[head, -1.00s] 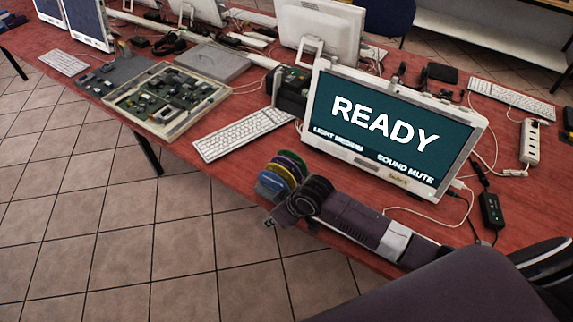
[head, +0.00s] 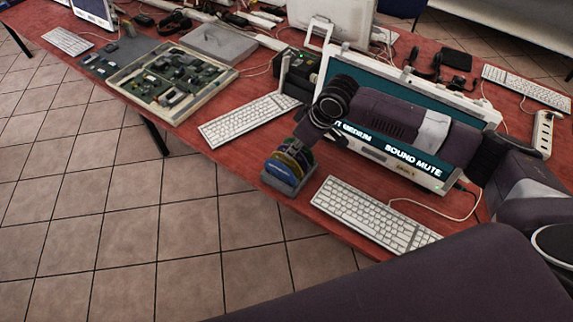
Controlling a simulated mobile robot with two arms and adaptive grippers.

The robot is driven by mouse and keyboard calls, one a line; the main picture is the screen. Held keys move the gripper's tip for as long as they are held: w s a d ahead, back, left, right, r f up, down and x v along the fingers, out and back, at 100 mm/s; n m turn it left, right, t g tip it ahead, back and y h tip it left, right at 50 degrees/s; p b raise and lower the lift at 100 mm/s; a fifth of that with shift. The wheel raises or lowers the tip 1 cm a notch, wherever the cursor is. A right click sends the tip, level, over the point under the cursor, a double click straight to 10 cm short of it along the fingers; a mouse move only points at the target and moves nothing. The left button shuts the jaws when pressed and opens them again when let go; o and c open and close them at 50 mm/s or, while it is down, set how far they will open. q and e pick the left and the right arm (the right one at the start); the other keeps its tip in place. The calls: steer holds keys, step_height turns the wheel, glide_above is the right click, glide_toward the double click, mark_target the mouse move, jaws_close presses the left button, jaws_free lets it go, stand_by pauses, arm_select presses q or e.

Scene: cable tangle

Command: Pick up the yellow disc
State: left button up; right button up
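The yellow disc (head: 289,160) stands on edge in a small grey holder (head: 291,188) at the table's front edge. A blue disc (head: 280,169) stands in front of it and a green disc (head: 303,155) behind it, so only part of the yellow disc shows. My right gripper (head: 303,132) is just above and behind the discs, pointing down and left. Its fingers are small and dark here, and I cannot tell whether they are open or touch a disc. My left gripper is not in view.
A white keyboard (head: 370,212) lies right of the holder, another keyboard (head: 248,118) to its left. A monitor (head: 470,105) stands behind my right arm, partly hidden. An open circuit-board tray (head: 205,110) lies farther left. White cables run at the right.

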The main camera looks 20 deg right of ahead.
steer(key=shift+p+x, duration=0.45)
steer(key=shift+x, duration=0.65)
steer(key=x, duration=0.1)
steer(key=p+x, duration=0.1)
steer(key=x, duration=0.1)
steer(key=shift+w, duration=0.3)
steer(key=shift+w+a+f, duration=0.15)
steer(key=shift+a+f, duration=0.05)
steer(key=shift+f, duration=0.3)
jaws_close()
